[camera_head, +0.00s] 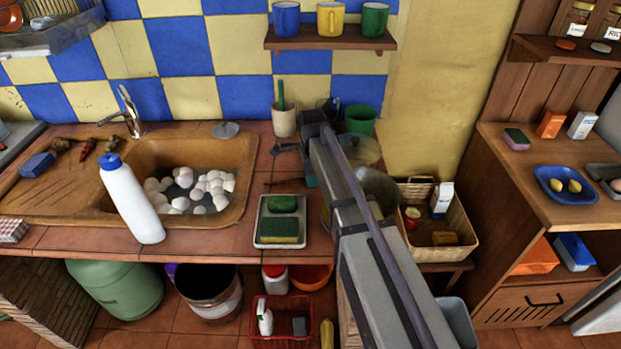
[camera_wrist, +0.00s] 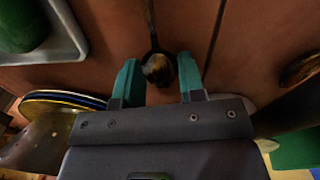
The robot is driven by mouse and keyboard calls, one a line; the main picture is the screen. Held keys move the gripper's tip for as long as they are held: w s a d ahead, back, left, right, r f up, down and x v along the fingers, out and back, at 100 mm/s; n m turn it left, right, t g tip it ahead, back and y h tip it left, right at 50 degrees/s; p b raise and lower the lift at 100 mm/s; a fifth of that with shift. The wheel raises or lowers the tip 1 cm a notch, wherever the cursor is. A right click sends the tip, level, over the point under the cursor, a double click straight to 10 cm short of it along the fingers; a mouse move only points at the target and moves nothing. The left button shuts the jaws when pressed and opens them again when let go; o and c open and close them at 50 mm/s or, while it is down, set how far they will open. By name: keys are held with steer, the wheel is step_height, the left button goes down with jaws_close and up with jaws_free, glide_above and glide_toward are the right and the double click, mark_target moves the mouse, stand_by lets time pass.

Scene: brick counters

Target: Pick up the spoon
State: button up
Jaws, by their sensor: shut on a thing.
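The spoon (camera_wrist: 158,70) shows in the wrist view with its dark, shiny bowl between my teal fingertips and its thin handle running up the picture. My gripper (camera_wrist: 157,76) is shut on the spoon at the bowl end. In the head view my gripper (camera_head: 296,165) is low over the tiled counter, behind the white tray. A thin dark strip (camera_head: 284,183) beside the fingers is probably the spoon handle; my arm hides part of that spot. I cannot tell whether the spoon touches the counter.
A white tray (camera_head: 263,238) with a green item and a sponge lies in front. The sink (camera_head: 242,160) with white eggs is at the left, with a white bottle (camera_head: 132,203) before it. A utensil pot (camera_head: 284,122) and green pot (camera_head: 360,119) stand behind. A basket (camera_head: 458,238) is right.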

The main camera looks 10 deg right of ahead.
step_height(320, 180, up, 10)
steer(key=p, duration=0.9)
steer(key=shift+p, duration=0.35)
